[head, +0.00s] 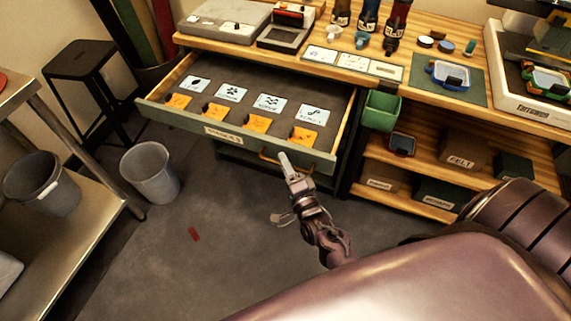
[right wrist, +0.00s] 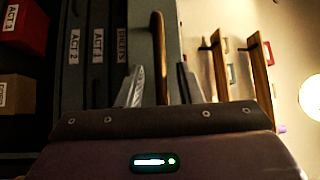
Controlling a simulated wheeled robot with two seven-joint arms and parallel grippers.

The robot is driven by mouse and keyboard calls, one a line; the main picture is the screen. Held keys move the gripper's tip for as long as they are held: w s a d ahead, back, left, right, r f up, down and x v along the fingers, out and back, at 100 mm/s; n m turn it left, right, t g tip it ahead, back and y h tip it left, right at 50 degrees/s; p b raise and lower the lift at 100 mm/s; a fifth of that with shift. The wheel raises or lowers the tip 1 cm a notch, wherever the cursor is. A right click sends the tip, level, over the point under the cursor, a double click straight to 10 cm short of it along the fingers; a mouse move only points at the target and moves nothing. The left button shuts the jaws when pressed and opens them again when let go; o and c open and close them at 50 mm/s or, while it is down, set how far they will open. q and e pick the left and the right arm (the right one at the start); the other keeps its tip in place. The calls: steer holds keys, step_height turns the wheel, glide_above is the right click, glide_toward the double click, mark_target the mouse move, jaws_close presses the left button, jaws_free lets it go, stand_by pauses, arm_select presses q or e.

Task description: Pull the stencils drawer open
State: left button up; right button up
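The stencils drawer (head: 223,132) stands pulled out under the worktop, its green front carrying a label (head: 222,136). Inside it lie white cards (head: 231,92) and orange cards (head: 257,124) in two rows. Its wooden bar handle (head: 268,157) is on the right part of the front. My right gripper (head: 284,160) is at the handle's right end. In the right wrist view the handle (right wrist: 158,50) stands between the two spread fingers (right wrist: 160,75), with visible gaps beside it; contact cannot be made out. My left gripper is not in view.
Labelled drawers (right wrist: 97,55) lie beside the handle in the right wrist view. A green bin (head: 381,110) hangs right of the drawer, above shelves with boxes (head: 438,192). A waste bin (head: 150,172) stands on the floor at left. The floor before the drawer is mostly clear.

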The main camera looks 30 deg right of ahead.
steer(key=s+f, duration=0.1)
steer(key=s, duration=0.6)
steer(key=shift+s+a, duration=0.25)
steer(key=shift+s, duration=0.1)
steer(key=s+a+f+n+g+y+p, duration=0.1)
steer(key=s+a+f+n+g, duration=0.15)
steer(key=f, duration=0.45)
steer(key=s+a+f+n+g+y+p, duration=0.1)
steer(key=s+a+f+n+g, duration=0.2)
steer(key=f, duration=0.4)
steer(key=s+a+f+n+g+y+p, duration=0.1)
steer(key=s+f+n+g, duration=0.2)
steer(key=f, duration=0.4)
steer(key=s+d+f+n+g, duration=0.2)
steer(key=s+f+n+g, duration=0.1)
steer(key=s, duration=0.4)
steer(key=s+d+f+n+g+h+p, duration=0.1)
steer(key=s+d+f+n+g, duration=0.1)
steer(key=s, duration=0.6)
steer(key=s+d+f+n+g, duration=0.2)
steer(key=s+f+n+g, duration=0.3)
steer(key=s+f+n, duration=0.1)
step_height(320, 180, down, 2)
steer(key=shift+s+h+p, duration=0.3)
steer(key=shift+s+p, duration=0.1)
steer(key=shift+s, duration=0.5)
